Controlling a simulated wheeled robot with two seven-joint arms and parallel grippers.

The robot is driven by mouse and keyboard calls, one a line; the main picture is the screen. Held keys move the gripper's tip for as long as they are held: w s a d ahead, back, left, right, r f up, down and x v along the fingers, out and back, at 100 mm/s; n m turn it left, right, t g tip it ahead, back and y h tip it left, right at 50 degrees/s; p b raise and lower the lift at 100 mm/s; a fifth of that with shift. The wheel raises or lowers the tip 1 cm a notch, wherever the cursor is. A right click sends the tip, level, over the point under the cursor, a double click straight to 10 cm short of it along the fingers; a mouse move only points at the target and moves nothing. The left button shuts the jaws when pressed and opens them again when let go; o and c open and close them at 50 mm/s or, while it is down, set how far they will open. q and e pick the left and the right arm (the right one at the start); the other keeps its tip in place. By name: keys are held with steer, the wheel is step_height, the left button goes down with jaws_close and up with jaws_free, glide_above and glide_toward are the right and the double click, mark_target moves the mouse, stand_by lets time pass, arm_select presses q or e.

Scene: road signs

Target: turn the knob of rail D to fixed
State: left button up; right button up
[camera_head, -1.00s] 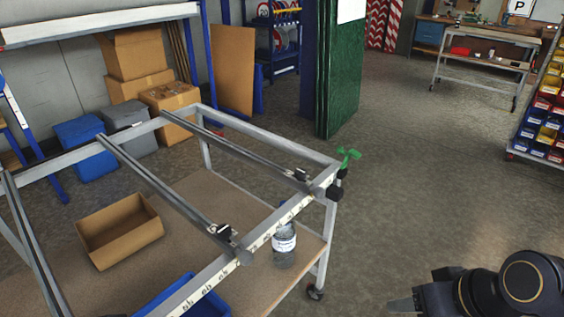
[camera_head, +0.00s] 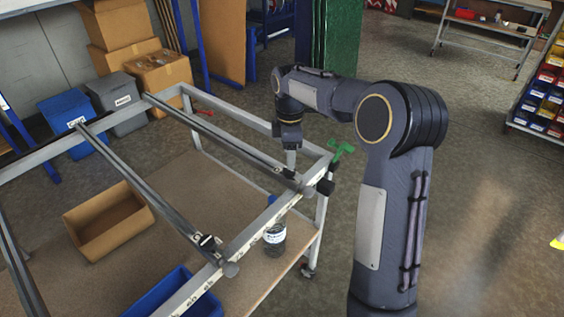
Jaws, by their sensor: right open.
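A metal frame table (camera_head: 243,243) with several rails stands at the left. The gripper is open. The rail to its left (camera_head: 145,187) has a black fitting (camera_head: 208,243) and a grey round knob (camera_head: 230,269). The letters on the rails and knob settings are too small to read. My left gripper is not in view.
A green winged handle (camera_head: 341,151) sits at the frame's right corner, close to my right arm. A bottle (camera_head: 274,238), an open cardboard box (camera_head: 107,221) and a blue bin (camera_head: 172,291) are on the lower shelf. Free floor lies to the right.

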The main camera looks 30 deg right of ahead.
mark_target(289, 173)
step_height(289, 173, down, 5)
steer(key=shift+f, duration=0.1)
stand_by(0.3)
steer(key=c, duration=1)
